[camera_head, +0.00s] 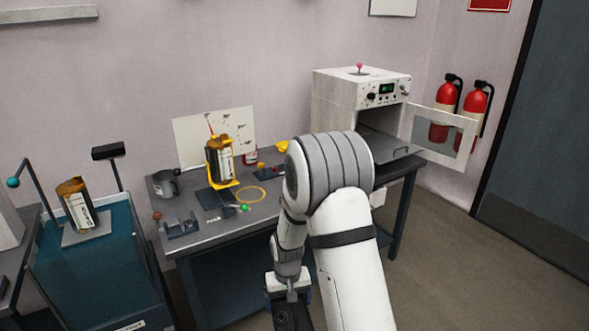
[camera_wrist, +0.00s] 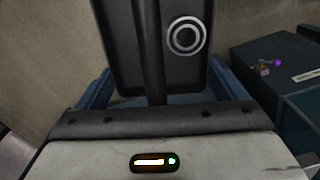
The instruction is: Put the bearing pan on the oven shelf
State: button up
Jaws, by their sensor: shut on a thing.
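The bearing pan (camera_wrist: 122,62) is a dark rectangular tray at the top of the wrist view. A pale metal bearing ring (camera_wrist: 185,37) lies in its right half. A dark bar, seemingly its handle, runs down the middle towards my gripper (camera_wrist: 155,98), whose blue fingers show on both sides. My gripper is shut on the pan. In the head view my gripper hangs low at the bottom centre, in front of the bench, with only part of the pan showing. The white oven (camera_head: 335,103) stands at the bench's right end, door open. Its grey oven shelf (camera_head: 390,147) shows inside.
The open oven door (camera_head: 438,133) swings out to the right, beside two red extinguishers (camera_head: 445,108). The bench (camera_head: 205,240) holds a pump, a grey mug (camera_head: 165,184) and a yellow ring (camera_head: 250,195). A blue cart (camera_head: 100,270) stands left. The floor at right is clear.

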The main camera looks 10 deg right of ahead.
aim_at(385, 147)
jog(key=u, duration=0.05)
jog(key=i, duration=1)
jog(key=z, duration=0.05)
